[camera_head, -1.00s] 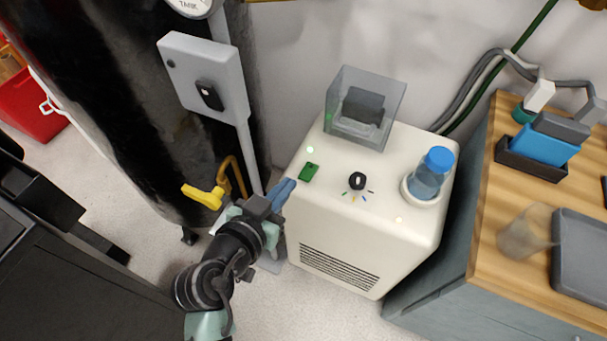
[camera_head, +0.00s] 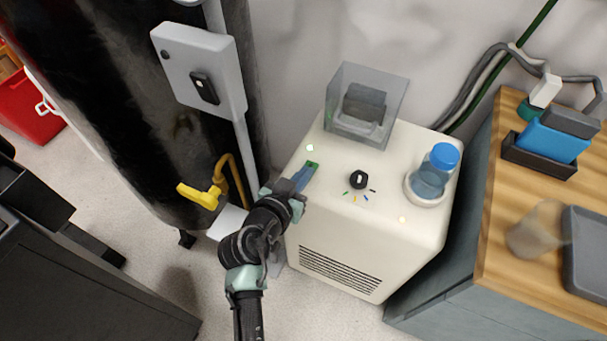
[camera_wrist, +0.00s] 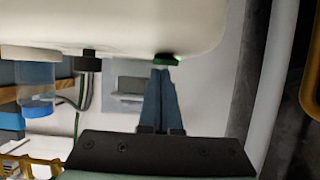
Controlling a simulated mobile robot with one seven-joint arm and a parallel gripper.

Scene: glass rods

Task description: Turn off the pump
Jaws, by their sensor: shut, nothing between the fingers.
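The white pump unit (camera_head: 340,240) stands on the floor between a black tank and a wooden-topped bench. On its top are a green switch (camera_head: 313,163), a black knob (camera_head: 358,180) with coloured marks, and small pale lights. My gripper (camera_head: 308,172) is shut and empty, its blue fingertips at the green switch and covering part of it. In the wrist view the unit appears upside down; the fingertips (camera_wrist: 163,69) are right at the green switch (camera_wrist: 167,59). I cannot tell whether they touch it, nor the switch's position.
A clear box (camera_head: 366,105) and a blue-capped bottle (camera_head: 434,172) stand on the unit. To the left are a grey switch box (camera_head: 215,65) and a yellow valve handle (camera_head: 203,195). The bench (camera_head: 497,225) on the right holds a cup and a tray.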

